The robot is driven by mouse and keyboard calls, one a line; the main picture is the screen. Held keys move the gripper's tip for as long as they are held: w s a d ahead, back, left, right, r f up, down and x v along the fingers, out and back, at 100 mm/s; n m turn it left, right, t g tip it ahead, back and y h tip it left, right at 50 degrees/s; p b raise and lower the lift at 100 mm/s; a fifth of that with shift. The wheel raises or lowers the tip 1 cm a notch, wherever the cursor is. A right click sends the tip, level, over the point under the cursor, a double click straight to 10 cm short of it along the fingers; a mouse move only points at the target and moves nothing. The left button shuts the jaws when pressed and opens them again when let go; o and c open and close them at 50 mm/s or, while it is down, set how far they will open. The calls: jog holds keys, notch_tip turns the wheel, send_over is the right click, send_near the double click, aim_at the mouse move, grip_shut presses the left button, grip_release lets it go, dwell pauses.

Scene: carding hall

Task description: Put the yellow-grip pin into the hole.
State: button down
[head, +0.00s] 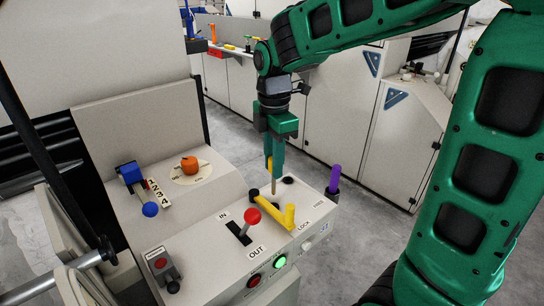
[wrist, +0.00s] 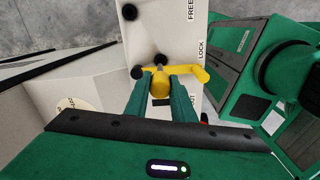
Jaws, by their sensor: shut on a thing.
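My gripper (head: 274,158) is shut on the yellow-grip pin, whose yellow grip (wrist: 160,88) shows between the fingers in the wrist view. I cannot tell which is the hole.
The lever has a black knob (head: 254,192) close to the pin, by FREE and LOCK labels. A red-knobbed lever (head: 252,215) stands in front. A purple grip (head: 335,178) stands upright at the panel's right edge. An orange knob (head: 190,165) and blue-ended lever (head: 150,209) are at left.

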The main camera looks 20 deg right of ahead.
aim_at(273, 190)
jog(key=shift+f, duration=1.75)
jog(key=shift+f, duration=2.65)
dwell(0.5)
jog(key=c, duration=1.4)
grip_release()
jog(key=shift+c, duration=0.2)
notch_tip(273, 190, up, 11)
jog(key=shift+f, duration=0.15)
